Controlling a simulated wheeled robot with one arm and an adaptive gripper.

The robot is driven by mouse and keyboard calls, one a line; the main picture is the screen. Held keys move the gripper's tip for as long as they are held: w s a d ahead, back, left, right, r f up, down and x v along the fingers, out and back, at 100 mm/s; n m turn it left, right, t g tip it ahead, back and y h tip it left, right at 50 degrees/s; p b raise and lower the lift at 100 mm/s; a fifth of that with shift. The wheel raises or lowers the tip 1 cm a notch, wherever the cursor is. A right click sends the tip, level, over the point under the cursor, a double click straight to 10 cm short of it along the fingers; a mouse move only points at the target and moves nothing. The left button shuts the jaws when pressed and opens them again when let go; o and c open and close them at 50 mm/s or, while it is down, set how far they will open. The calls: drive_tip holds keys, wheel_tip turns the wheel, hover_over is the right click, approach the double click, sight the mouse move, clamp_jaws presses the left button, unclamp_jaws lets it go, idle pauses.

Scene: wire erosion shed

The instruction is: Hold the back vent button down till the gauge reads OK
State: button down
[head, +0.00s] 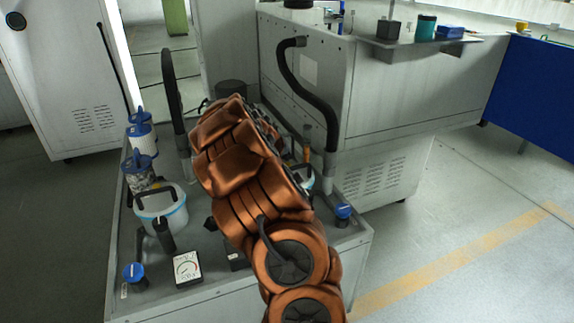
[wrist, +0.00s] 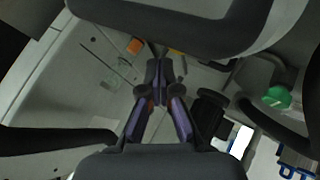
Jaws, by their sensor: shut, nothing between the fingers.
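The gauge (head: 187,267) is a small white square dial with red and dark marks near the front left of the grey unit's top (head: 215,285). Its reading is too small to make out. My copper-coloured arm reaches over the middle of the unit and hides my gripper in the head view. In the wrist view my gripper (wrist: 157,78) has its fingers closed together with nothing between them. The fingertips are near a pale panel with a small orange square (wrist: 134,46). I cannot pick out the back vent button for sure, nor any contact with it.
Blue-topped knobs (head: 135,273) (head: 343,211), a white bucket (head: 162,208) and filter canisters (head: 142,135) stand on the unit. Black hoses (head: 305,90) (head: 172,92) rise around my arm. A large grey machine (head: 400,90) stands behind. Floor at right is clear.

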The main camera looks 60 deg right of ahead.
sight(286, 165)
drive_tip(key=shift+f, duration=0.2)
drive_tip(key=shift+f+b, duration=0.3)
drive_tip(key=shift+b, duration=0.35)
drive_tip(key=shift+f+b, duration=0.5)
drive_tip(key=shift+b, duration=0.05)
idle(0.6)
drive_tip(key=shift+r, duration=0.15)
idle(2.8)
drive_tip(key=shift+r, duration=0.8)
drive_tip(key=shift+r, duration=0.1)
drive_tip(key=shift+r+p, duration=0.95)
drive_tip(key=shift+r, duration=1.5)
